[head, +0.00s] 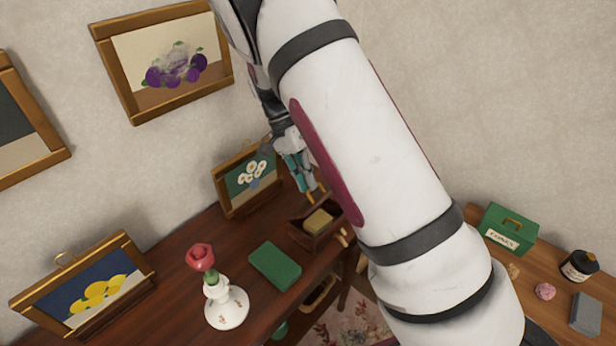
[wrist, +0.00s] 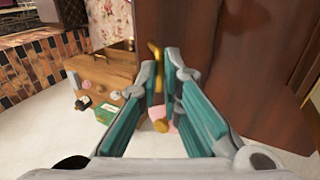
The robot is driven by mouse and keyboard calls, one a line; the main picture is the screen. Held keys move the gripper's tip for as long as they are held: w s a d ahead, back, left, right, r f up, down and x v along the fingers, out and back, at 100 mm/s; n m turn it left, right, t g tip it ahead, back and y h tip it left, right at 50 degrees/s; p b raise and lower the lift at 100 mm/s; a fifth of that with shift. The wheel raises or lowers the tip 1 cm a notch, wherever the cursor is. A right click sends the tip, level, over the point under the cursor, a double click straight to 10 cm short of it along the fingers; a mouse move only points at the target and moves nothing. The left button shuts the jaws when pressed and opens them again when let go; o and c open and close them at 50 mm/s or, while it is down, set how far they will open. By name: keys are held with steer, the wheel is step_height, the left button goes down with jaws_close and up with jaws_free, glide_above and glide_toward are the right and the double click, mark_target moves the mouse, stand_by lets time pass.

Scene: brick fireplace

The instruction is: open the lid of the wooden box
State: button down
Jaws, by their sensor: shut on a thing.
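The small dark wooden box (head: 305,236) stands on the dark table, right of the green book. Its top looks open in the head view, with a yellowish block (head: 318,220) inside. My arm hides part of its right side, and I cannot make out the lid clearly. My gripper (head: 308,186) is just above the box's back side, fingers pointing down. In the wrist view my gripper (wrist: 164,60) has its fingertips close together, shut on a thin brass-coloured piece (wrist: 155,55) in front of a dark brown wooden surface. What that piece belongs to is unclear.
The green book (head: 275,265), a white vase (head: 227,305) with a red rose and framed pictures (head: 248,180) stand near the box. A lower wooden desk (head: 540,310) at the right holds a green case (head: 510,228) and small items. My arm crosses the middle.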

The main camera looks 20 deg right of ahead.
steer(key=w+a+f+b, duration=0.2)
steer(key=w+a+b, duration=0.2)
steer(key=w+b, duration=0.1)
steer(key=shift+w+f, duration=0.25)
steer(key=shift+w, duration=0.55)
steer(key=c, duration=1.7)
jaws_free()
steer(key=shift+s+d+r, duration=0.15)
steer(key=shift+d, duration=0.05)
